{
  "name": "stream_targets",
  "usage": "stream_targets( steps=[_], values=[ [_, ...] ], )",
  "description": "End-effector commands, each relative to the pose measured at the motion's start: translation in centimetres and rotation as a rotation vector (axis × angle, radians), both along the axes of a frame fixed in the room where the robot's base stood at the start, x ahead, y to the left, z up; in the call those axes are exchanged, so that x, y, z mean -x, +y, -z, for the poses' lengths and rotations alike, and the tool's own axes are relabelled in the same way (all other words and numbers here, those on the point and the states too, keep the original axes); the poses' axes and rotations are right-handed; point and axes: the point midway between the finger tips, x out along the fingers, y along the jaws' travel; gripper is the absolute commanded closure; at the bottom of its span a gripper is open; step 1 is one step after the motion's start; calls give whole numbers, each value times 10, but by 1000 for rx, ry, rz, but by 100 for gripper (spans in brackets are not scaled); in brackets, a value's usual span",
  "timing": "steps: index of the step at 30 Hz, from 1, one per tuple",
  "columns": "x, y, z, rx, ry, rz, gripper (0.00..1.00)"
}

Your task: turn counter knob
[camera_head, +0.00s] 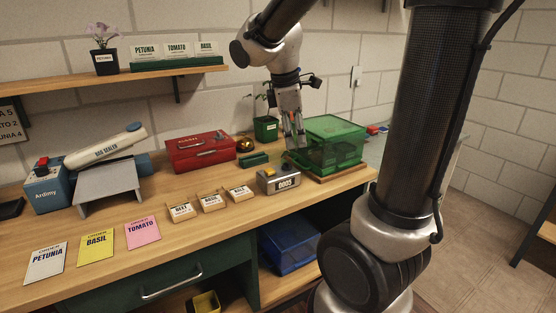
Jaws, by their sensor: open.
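The counter (283,183) is a small metallic box with a dark front reading 0003. It stands on the wooden bench near the front right edge.
The green crate (345,133) stands just right of my gripper. A red box (200,153), a potted seedling (266,129) and a small bell (245,145) are behind. Seed packets in wooden holders (211,201) stand left of the counter. Order cards (96,247) lie front left.

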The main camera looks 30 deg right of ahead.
Motion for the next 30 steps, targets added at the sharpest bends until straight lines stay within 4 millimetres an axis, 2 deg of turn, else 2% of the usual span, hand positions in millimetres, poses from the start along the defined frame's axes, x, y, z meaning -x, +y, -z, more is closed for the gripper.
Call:
stream_targets(
  steps=[1,3,6,9,14,24,30],
  values=[
    [-20,1,11,40,61,-106,48],
    [-42,3,22,85,129,-243,48],
    [-64,5,35,130,200,-385,48],
    [-76,6,43,153,240,-463,48],
    [-79,0,61,161,257,-491,48],
    [-79,-20,109,159,253,-488,48],
    [-80,-23,117,160,251,-488,48]
  ],
)
